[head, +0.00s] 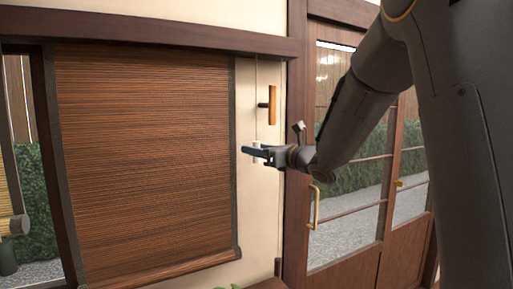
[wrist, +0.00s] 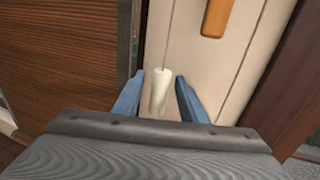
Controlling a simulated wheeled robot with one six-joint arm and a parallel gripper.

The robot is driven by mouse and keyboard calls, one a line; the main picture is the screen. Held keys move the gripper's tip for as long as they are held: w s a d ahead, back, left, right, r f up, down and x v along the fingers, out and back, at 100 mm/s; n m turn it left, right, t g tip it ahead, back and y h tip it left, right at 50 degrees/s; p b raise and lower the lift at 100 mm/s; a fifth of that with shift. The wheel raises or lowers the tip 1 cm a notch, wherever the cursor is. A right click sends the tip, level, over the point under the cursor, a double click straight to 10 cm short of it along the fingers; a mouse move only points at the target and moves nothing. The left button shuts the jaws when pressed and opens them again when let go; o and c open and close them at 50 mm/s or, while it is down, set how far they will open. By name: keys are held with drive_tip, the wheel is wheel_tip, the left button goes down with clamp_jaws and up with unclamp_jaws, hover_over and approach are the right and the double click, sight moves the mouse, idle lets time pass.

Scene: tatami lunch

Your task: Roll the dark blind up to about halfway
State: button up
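The dark blind (head: 150,160) is a brown slatted sheet with dark edges, hanging far down in the head view; its bottom bar (head: 170,268) is near the lower edge. It also shows at the left of the wrist view (wrist: 60,60). A thin cord (head: 256,80) hangs right of it, with a pale pull (wrist: 160,90) at its end. My gripper (head: 250,152) is at the pull, right of the blind. In the wrist view its blue fingers (wrist: 158,98) stand apart on either side of the pull, with gaps visible. The pull's lower part is hidden by my gripper.
An orange wooden piece on a dark mount (head: 272,105) juts from the cream wall just above my gripper. A wood-framed glass door with a brass handle (head: 314,205) is at the right. Another, lighter blind (head: 8,200) is at the far left.

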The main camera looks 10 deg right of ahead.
clamp_jaws()
drive_tip(key=shift+f, duration=0.15)
wheel_tip(320, 180, down, 22)
drive_tip(key=b, duration=2.7)
drive_tip(key=shift+f+b, duration=0.2)
drive_tip(key=shift+b, duration=0.2)
unclamp_jaws()
